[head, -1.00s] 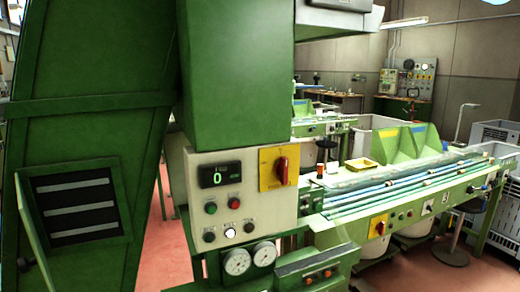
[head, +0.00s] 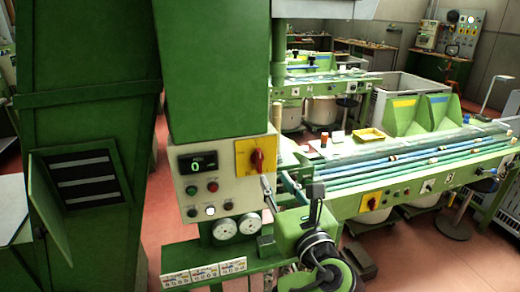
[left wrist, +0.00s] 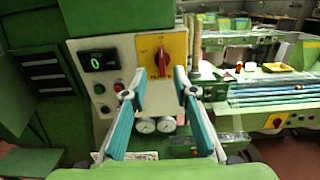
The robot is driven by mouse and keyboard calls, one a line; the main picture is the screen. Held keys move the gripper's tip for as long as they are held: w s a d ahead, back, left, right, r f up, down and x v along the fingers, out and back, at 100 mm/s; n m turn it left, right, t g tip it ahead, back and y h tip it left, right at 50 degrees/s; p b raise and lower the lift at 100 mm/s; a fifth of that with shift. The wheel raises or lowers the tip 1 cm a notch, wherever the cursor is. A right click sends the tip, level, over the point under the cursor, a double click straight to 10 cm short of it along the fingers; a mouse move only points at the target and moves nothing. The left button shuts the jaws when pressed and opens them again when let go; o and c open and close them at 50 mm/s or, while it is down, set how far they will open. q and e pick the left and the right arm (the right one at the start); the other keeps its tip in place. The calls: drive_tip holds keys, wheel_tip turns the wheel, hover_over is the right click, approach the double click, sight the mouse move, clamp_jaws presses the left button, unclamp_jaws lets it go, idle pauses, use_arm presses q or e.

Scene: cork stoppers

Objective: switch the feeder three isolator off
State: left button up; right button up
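A red rotary handle on a yellow plate, an isolator (head: 257,160), sits at the upper right of the pale control panel (head: 222,192). The handle stands about vertical, and its lettering is too small to read. It also shows ahead in the left wrist view (left wrist: 162,62). My left gripper (head: 276,184) is in front of the panel's right side, open and empty. In the left wrist view its fingers (left wrist: 158,82) stand on either side below the handle, apart from it. A second red and yellow isolator (head: 371,202) is on the conveyor front. I cannot tell which is feeder three's. My right gripper is out of view.
The panel has a display (head: 197,162) reading 0, several buttons and two dials (head: 236,228). A green cabinet door (head: 62,208) stands open at left. The conveyor bench (head: 410,165) runs to the right. Red floor is clear between cabinet and panel.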

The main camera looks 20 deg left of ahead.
sight(260, 155)
use_arm(q)
drive_tip(key=p+x, duration=0.4)
drive_tip(key=x, duration=0.8)
drive_tip(key=shift+w+a+f, duration=0.1)
drive_tip(key=shift+w, duration=0.3)
drive_tip(key=shift+w+a, duration=0.15)
clamp_jaws()
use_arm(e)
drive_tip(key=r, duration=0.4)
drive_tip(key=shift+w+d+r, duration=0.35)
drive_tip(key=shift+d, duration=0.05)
